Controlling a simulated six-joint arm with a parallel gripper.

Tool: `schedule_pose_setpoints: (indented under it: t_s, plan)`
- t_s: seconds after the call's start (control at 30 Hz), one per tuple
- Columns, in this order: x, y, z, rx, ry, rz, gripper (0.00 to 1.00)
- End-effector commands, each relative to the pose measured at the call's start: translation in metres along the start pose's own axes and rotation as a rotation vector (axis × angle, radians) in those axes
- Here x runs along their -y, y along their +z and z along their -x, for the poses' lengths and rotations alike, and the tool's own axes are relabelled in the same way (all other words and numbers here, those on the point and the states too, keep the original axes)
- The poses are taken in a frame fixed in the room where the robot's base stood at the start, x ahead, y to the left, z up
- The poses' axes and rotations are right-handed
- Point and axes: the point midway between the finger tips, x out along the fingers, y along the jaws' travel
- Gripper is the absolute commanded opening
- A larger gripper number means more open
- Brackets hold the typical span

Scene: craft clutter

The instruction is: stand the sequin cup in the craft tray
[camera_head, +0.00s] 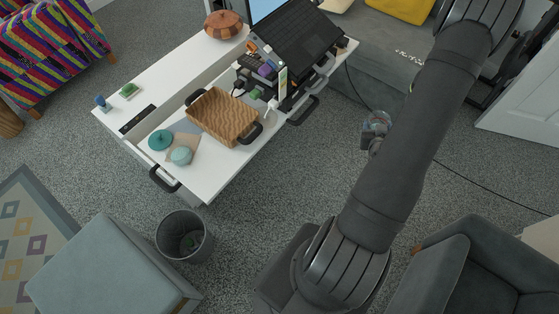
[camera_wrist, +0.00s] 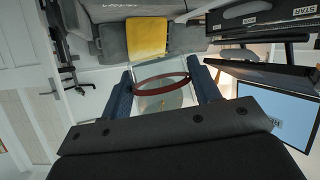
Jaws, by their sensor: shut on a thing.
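A clear, see-through cup with a dark red band (camera_wrist: 163,82), which I take as the sequin cup, is between the two blue-padded fingers of my gripper (camera_wrist: 160,70) in the wrist view. My gripper is shut on it; its contents are hard to make out. In the head view my arm runs up to the top right edge, and I cannot make out the gripper or cup there. The craft tray appears to be the brown wavy-patterned tray with dark handles (camera_head: 222,116), on the white desk. It looks empty. It does not show clearly in the wrist view.
A teal round thing (camera_head: 160,140) and a paler teal one (camera_head: 181,156) lie left of the tray. Small craft items (camera_head: 265,70) and a dark monitor stand (camera_head: 292,45) are behind it. A copper-brown bowl (camera_head: 223,24) stands at the desk's back. A bin (camera_head: 184,236) stands on the floor.

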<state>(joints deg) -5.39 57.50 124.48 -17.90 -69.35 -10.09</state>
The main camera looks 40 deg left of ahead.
Motion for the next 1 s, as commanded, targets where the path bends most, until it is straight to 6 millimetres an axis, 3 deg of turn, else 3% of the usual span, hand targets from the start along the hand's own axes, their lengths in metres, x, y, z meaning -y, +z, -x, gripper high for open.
schedule_pose_setpoints:
  t_s: [0.03, 0.1, 0.47, 0.8, 1.0]
  plan:
    - [0.024, -0.003, -0.002, -0.006, -0.052, 0.016, 0.34]
    - [0.054, -0.007, -0.004, -0.016, -0.117, 0.035, 0.34]
    - [0.204, -0.016, 0.018, -0.056, -0.455, 0.129, 0.34]
    - [0.33, -0.007, 0.077, -0.08, -0.776, 0.217, 0.34]
    - [0.386, 0.004, 0.121, -0.086, -0.942, 0.263, 0.34]
